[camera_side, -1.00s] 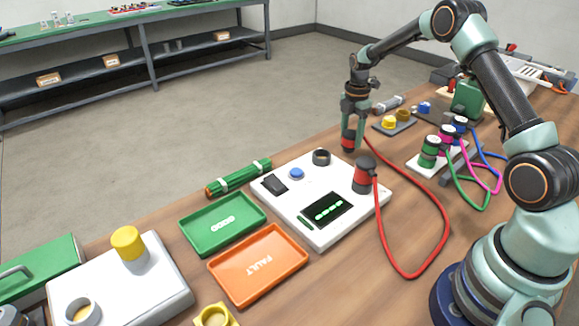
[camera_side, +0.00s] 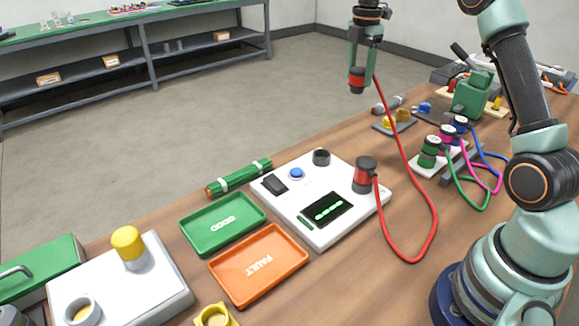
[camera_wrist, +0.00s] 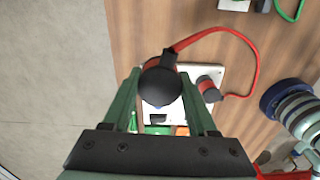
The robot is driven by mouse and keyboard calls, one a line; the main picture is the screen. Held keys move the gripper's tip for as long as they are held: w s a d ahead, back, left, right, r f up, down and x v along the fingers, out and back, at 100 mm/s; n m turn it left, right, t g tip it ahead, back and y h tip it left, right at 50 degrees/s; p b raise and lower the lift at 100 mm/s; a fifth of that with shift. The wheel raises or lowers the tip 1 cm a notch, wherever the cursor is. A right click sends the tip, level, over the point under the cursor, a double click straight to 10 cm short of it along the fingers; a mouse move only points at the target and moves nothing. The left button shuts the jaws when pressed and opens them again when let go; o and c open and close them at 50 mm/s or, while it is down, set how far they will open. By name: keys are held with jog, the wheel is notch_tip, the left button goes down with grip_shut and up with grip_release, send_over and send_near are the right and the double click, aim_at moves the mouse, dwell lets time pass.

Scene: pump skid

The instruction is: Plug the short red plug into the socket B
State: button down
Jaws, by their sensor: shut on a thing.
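My gripper (camera_side: 364,68) is shut on a red plug with a black end (camera_side: 356,81), held high in the air above the table's far edge. In the wrist view the plug (camera_wrist: 162,84) sits between my gripper's fingers (camera_wrist: 161,100), black end towards the camera. A red cable (camera_side: 410,165) runs from it down to a second red plug with a black cap (camera_side: 366,172), which stands on the right of a white tester box (camera_side: 285,205). An empty black round socket (camera_side: 321,157) is at the box's far side. No letter B is readable.
A green tray (camera_side: 190,233) and an orange tray (camera_side: 225,283) lie left of the box. A green cylinder (camera_side: 240,177) lies behind them. A white block with green, pink and blue plugs (camera_side: 425,163) stands right, with loose cables.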

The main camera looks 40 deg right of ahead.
jog(key=shift+r, duration=0.1)
jog(key=shift+a+f+n, duration=0.5)
jog(key=shift+a+f, duration=1.4)
jog(key=shift+f, duration=0.3)
jog(key=shift+a+f+n, duration=0.5)
jog(key=shift+a+f, duration=1.45)
jog(key=shift+f, duration=0.2)
jog(key=shift+a+f+n, duration=0.5)
jog(key=shift+a+f, duration=1.4)
jog(key=shift+f, duration=0.3)
jog(key=shift+f, duration=1.75)
jog(key=shift+c, duration=0.6)
grip_release()
jog(key=shift+r, duration=0.15)
